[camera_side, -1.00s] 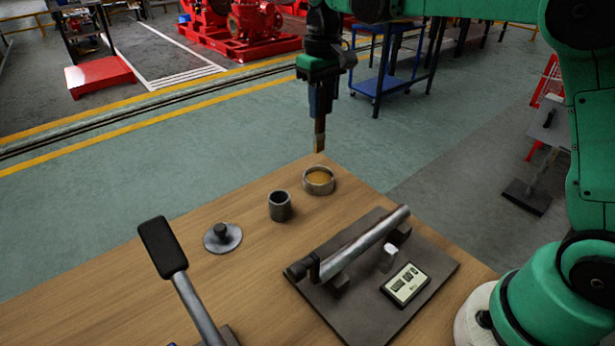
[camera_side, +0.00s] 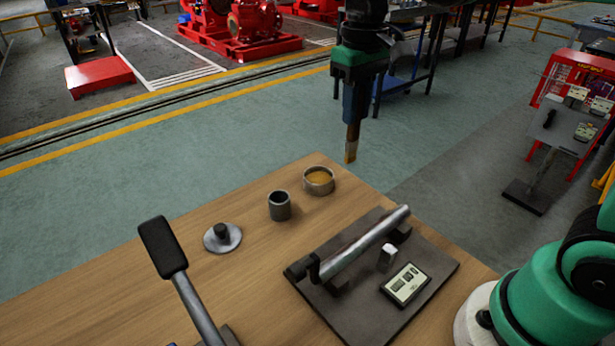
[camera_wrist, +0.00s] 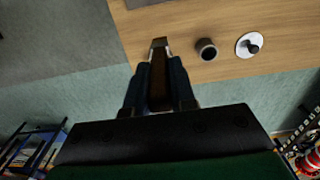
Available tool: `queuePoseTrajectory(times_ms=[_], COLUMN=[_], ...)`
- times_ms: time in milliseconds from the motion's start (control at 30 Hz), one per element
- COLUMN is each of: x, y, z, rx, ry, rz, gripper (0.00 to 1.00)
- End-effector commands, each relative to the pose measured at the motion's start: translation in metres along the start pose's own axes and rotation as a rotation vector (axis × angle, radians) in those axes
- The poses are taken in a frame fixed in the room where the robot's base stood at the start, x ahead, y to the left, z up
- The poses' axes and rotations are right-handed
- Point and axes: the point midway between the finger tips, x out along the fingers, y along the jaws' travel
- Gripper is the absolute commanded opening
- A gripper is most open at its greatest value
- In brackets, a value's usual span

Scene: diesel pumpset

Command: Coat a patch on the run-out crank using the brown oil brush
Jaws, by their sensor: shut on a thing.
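My gripper (camera_side: 354,108) is shut on the brown oil brush (camera_side: 351,142), which hangs bristles down in the air. In the side view the brush tip appears just right of the round dish (camera_side: 319,188) of amber oil, apart from it. The brush (camera_wrist: 159,75) also shows between my two dark fingers in the wrist view. The crank, as I take it, is the grey metal bar (camera_side: 362,246) with a dark end piece, lying on supports on a dark plate (camera_side: 335,312). My gripper is well away from it, and I see no clear patch on it.
A grey cup (camera_side: 280,206) and a metal disc with a knob (camera_side: 222,238) stand on the wooden table (camera_side: 130,285). A small display (camera_side: 405,284) and a light block (camera_side: 387,258) sit on the plate. A black-handled lever (camera_side: 163,248) rises at front left.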

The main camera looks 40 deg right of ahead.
Motion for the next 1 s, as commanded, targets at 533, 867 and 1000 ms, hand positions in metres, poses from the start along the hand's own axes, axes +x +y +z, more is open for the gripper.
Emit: queuePoseTrajectory(times_ms=[533,867,1000], x=[-0.026,-0.007,0.006], y=[0.006,0.006,0.006], z=[0.092,0.092,0.092], rx=[0.0,0.0,0.0], ry=[0.0,0.0,0.0], rz=[0.0,0.0,0.0], gripper=[0.0,0.0,0.0])
